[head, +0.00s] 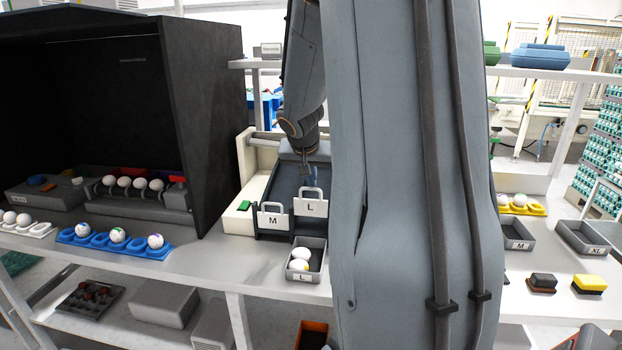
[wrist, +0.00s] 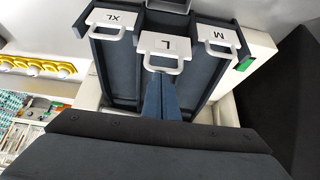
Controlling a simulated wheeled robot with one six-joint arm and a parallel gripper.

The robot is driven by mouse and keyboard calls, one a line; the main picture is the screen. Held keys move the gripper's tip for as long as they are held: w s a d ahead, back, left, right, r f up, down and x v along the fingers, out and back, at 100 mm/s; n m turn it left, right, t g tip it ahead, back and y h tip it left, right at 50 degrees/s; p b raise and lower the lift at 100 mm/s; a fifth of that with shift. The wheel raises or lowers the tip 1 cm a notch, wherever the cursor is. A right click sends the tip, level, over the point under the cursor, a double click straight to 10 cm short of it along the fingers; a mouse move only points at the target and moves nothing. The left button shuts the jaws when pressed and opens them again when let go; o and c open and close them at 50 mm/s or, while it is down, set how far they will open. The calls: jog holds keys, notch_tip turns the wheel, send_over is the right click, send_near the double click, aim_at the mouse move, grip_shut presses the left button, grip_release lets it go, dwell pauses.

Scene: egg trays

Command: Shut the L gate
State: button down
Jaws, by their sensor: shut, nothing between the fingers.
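The L gate (head: 310,209) is a white plate with a loop handle at the front of the dark sorting chute. It stands higher than the M gate (head: 272,219) to its left. In the wrist view, the L gate (wrist: 166,44) is between the XL gate (wrist: 112,20) and the M gate (wrist: 218,38), with its handle toward my fingers. My gripper (head: 305,176) is shut and empty, behind and above the L gate over the chute. In the wrist view, my gripper's fingertips (wrist: 160,78) are close to the L handle; contact is unclear.
An L tray (head: 321,263) with white eggs stands below the gates. My arm hides the chute's right side in the head view. A dark box (head: 190,110) stands left. Blue (head: 78,236) and yellow (head: 533,210) egg holders sit on the shelf. M and XL trays (head: 571,240) are at right.

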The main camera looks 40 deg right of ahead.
aim_at(312, 204)
jog(key=shift+f+b, duration=3.3)
jog(key=shift+b, duration=0.65)
jog(key=shift+f, duration=0.15)
jog(key=shift+s+a+f, duration=0.1)
jog(key=shift+s, duration=0.05)
